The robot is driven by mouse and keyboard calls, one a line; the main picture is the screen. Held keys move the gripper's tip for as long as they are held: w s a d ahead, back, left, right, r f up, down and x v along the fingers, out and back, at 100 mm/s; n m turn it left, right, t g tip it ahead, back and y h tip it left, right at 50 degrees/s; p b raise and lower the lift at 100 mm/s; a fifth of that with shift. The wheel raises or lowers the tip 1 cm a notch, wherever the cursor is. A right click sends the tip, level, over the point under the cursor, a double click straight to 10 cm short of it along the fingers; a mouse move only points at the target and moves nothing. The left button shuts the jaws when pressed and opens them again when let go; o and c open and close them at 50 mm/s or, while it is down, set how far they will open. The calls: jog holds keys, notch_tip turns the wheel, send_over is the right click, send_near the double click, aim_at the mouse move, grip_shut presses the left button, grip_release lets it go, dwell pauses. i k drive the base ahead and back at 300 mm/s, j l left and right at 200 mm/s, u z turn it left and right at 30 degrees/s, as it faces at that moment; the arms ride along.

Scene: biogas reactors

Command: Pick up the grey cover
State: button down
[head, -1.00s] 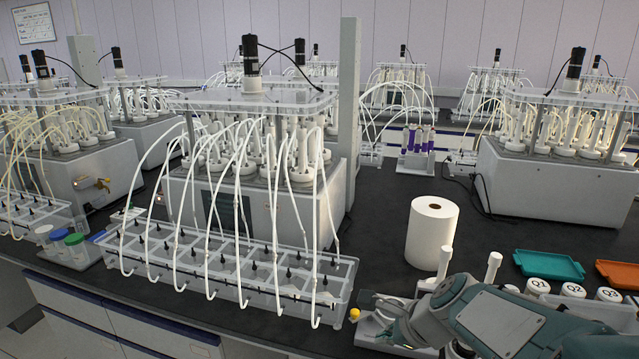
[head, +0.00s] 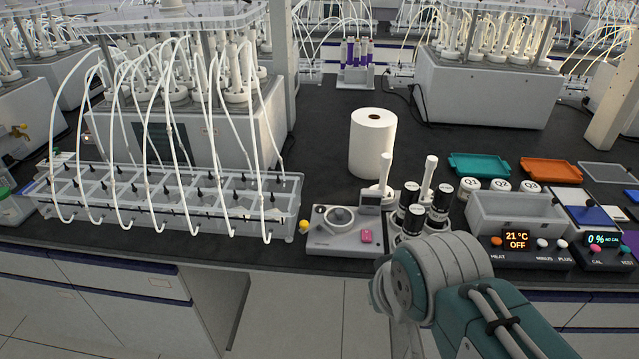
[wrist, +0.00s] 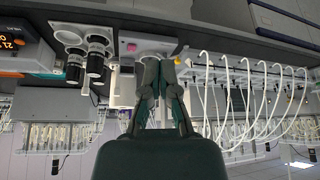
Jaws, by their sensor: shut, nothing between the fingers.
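A flat grey tray-like piece (head: 606,173), the likely grey cover, lies on the dark bench at the far right in the head view, beside a similar orange piece (head: 551,170) and a teal one (head: 480,166). I cannot make it out in the wrist view. My gripper (wrist: 160,66) shows in the wrist view, its fingers together and empty. In the head view my arm is in front of the bench, well left of the grey piece, and its fingers are hidden.
A paper roll (head: 371,145), black-and-white bottles (head: 411,220) and a small device with a pink button (head: 342,229) stand near my arm. An open grey container (head: 480,222) and a heater display (head: 516,242) stand in front of the covers.

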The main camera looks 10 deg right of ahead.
aim_at(338, 218)
jog(key=i+j+z, duration=0.6)
jog(key=i, duration=0.2)
